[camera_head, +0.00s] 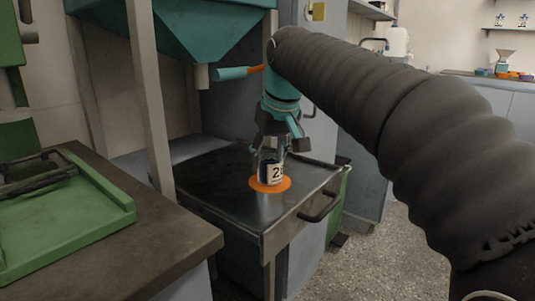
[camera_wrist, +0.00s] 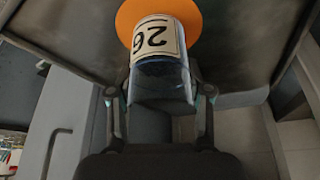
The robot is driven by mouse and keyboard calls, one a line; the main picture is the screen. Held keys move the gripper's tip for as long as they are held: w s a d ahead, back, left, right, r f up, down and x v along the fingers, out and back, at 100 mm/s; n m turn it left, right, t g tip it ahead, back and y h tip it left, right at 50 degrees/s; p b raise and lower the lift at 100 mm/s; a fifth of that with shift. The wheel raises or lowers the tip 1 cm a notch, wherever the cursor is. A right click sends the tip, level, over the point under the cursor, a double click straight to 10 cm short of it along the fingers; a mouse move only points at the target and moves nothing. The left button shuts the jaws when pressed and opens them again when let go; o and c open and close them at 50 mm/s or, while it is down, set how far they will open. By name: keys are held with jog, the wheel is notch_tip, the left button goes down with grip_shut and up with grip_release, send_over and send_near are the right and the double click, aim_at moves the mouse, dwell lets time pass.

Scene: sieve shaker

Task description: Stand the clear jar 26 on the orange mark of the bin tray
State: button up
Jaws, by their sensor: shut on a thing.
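The clear jar 26 (camera_head: 270,172) has dark contents and a cream label with the number. It stands upright over the orange mark (camera_head: 284,184) of the bin tray (camera_head: 215,182); I cannot tell whether its base touches the mark. My gripper (camera_head: 268,150) comes down from above and is shut on the upper part of the jar. In the wrist view the jar (camera_wrist: 160,80) is between the two fingers (camera_wrist: 160,92), with the label upside down and the orange mark (camera_wrist: 128,20) beyond its base.
A teal hopper (camera_head: 185,30) with a grey spout hangs above the tray's back left. A grey post (camera_head: 150,100) stands at the tray's left. A counter with a green tray (camera_head: 85,220) is at the front left. The rest of the bin tray is bare.

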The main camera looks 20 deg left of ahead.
dwell(0.3)
jog(key=o, duration=1.4)
jog(key=shift+o, duration=0.2)
jog(key=v, duration=1.2)
